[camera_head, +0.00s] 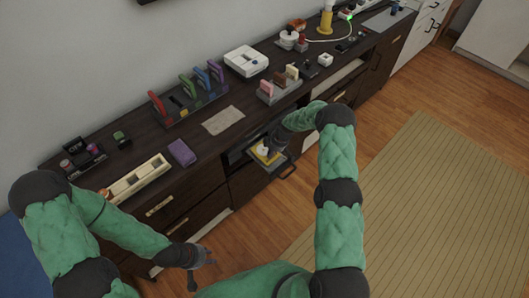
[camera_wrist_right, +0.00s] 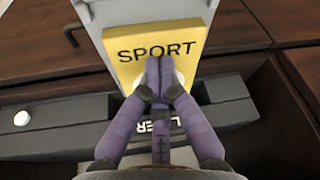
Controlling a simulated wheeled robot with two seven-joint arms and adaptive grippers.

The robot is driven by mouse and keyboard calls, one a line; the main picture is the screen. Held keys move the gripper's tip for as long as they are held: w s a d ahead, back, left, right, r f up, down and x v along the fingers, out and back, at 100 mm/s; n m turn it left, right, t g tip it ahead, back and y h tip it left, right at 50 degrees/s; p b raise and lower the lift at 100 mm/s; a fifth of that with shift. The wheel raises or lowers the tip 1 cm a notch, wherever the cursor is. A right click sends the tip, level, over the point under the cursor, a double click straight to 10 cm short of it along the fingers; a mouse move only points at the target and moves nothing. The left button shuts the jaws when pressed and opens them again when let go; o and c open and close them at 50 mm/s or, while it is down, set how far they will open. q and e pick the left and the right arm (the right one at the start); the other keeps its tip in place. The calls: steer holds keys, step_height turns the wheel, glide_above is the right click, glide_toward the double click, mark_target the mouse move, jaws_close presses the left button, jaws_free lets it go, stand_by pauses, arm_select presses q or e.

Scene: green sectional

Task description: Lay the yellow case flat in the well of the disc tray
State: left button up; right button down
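The yellow case (camera_head: 266,155), marked SPORT, rests on the light grey disc tray (camera_head: 277,165), which sticks out of a dark player in the cabinet. In the right wrist view, the yellow case (camera_wrist_right: 190,36) lies face up on the tray (camera_wrist_right: 110,12); I cannot tell whether it is fully down in the well. My right gripper (camera_wrist_right: 160,62) has its fingertips together over the case's near part, with white showing on both sides of them. They hide the middle of that part. My left gripper (camera_head: 203,272) hangs low before the cabinet, fingers apart and empty.
The black player front (camera_wrist_right: 60,122) carries partly hidden lettering. On the cabinet top are a rack of coloured cases (camera_head: 190,100), a smaller case rack (camera_head: 280,85), a purple case (camera_head: 182,152), a cream tray (camera_head: 135,178) and a white device (camera_head: 246,61). Floor to the right is clear.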

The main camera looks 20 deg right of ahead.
steer(key=shift+s+d+f+p, duration=0.15)
steer(key=shift+s+d+f, duration=0.05)
steer(key=shift+s, duration=0.5)
steer(key=shift+s+d+f+p, duration=0.15)
steer(key=shift+s, duration=0.55)
steer(key=shift+r, duration=0.1)
steer(key=shift+w+d+r+p, duration=0.15)
steer(key=shift+r+p, duration=0.3)
steer(key=shift+r, duration=0.5)
steer(key=shift+w+a+r+p, duration=0.1)
steer(key=shift+r+p, duration=0.3)
steer(key=shift+r, duration=0.55)
steer(key=shift+r+p, duration=0.7)
steer(key=shift+r, duration=1)
steer(key=s+a+m, duration=0.4)
steer(key=s+a, duration=0.2)
steer(key=s, duration=0.5)
steer(key=s+a+f+m+g+y, duration=0.1)
steer(key=s+a+m, duration=0.3)
steer(key=s+a, duration=0.3)
steer(key=s+a+m, duration=0.4)
steer(key=s+a, duration=0.2)
steer(key=s, duration=0.9)
steer(key=shift+a+f+m+g, duration=0.2)
steer(key=shift+m+g, duration=0.1)
steer(key=shift+m, duration=0.1)
